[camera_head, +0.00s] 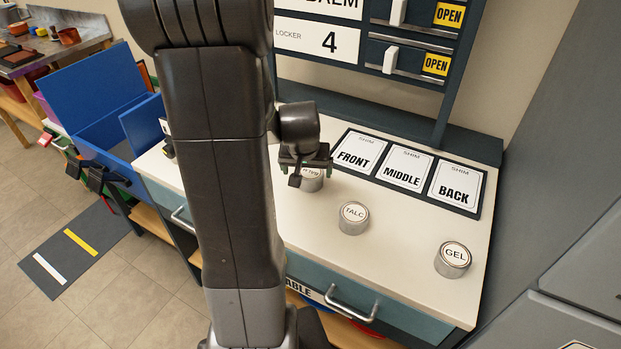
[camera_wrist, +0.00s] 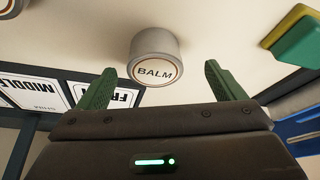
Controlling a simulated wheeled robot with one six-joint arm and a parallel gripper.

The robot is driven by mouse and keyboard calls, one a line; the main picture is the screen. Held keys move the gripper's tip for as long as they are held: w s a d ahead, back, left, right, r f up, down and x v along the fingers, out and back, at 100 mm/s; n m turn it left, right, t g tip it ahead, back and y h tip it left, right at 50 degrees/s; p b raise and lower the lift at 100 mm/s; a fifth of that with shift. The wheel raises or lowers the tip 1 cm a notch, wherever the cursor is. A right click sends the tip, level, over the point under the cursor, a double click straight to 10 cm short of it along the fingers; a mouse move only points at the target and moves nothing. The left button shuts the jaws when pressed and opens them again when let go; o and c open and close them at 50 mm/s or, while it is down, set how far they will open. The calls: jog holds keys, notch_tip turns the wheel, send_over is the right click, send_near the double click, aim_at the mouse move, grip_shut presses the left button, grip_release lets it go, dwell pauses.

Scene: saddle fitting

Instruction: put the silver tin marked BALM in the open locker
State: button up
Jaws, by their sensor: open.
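The silver tin marked BALM (camera_wrist: 153,50) stands on the pale bench top. In the wrist view its labelled lid faces me, ahead of the gap between my green fingertips. My gripper (camera_wrist: 160,86) is open and empty, apart from the tin. In the head view my gripper (camera_head: 305,163) is over the same tin (camera_head: 312,184) and hides part of it. A board (camera_head: 318,39) reading LOCKER 4 stands behind the bench, with sliders beside yellow OPEN signs. I cannot tell which locker is open; no locker interior is clearly visible.
Silver tins marked TALC (camera_head: 353,219) and GEL (camera_head: 453,260) stand on the bench (camera_head: 400,255). A dark panel with FRONT, MIDDLE and BACK cards (camera_head: 403,172) lies behind them. A blue box with raised lid (camera_head: 85,85) is left. A yellow-green block (camera_wrist: 297,38) shows in the wrist view.

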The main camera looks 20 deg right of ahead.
aim_at(310, 174)
jog(key=shift+d+x, duration=0.15)
jog(key=shift+x, duration=1.1)
jog(key=shift+d+x, duration=0.2)
jog(key=shift+x, duration=1.05)
jog(key=shift+s, duration=0.1)
jog(key=shift+c, duration=0.4)
jog(key=shift+r, duration=0.1)
jog(key=c, duration=1.2)
